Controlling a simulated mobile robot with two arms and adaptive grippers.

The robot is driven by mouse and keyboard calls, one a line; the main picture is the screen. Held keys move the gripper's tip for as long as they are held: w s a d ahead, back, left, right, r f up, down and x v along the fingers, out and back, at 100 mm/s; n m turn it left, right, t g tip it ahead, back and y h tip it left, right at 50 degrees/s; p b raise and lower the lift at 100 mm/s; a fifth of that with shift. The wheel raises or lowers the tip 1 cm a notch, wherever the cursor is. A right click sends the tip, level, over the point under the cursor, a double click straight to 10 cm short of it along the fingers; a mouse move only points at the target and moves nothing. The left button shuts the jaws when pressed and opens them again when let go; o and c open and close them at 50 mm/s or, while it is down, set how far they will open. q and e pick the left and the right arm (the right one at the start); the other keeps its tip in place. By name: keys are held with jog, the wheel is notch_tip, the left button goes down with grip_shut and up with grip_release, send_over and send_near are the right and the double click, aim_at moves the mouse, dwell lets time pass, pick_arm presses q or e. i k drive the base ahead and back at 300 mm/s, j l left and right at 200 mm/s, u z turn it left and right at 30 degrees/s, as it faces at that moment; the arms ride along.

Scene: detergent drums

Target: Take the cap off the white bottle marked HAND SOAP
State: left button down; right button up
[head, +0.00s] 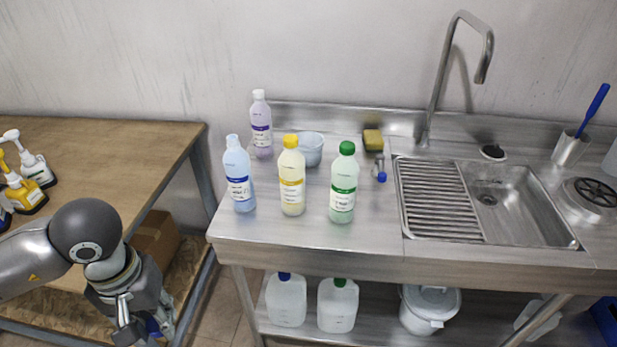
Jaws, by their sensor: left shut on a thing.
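No bottle's label can be read as HAND SOAP at this size. A pale blue bottle (239,178) with a blue label stands upright at the counter's left; its neck shows no coloured cap. Beside it stand a yellow bottle with yellow cap (292,178) and a pale green bottle with green cap (343,186). A lavender bottle with white cap (261,127) stands behind. My left gripper (150,326) is low at the lower left, away from these bottles, shut on a small blue thing, mostly hidden by the fingers. My right gripper is out of view.
The steel counter (300,245) has a sink (515,205) with a tall tap (440,85) at right. A grey bowl (311,148) and a sponge (372,140) sit behind the bottles. White jugs (337,305) stand on the lower shelf. A wooden table (110,150) is at left.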

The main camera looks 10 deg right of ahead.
aim_at(237, 161)
jog(key=i+j, duration=0.2)
jog(key=j, duration=0.15)
jog(key=i+j+z, duration=0.1)
jog(key=j, duration=0.25)
jog(key=i+j, duration=0.5)
jog(key=j, duration=0.2)
jog(key=z, duration=0.05)
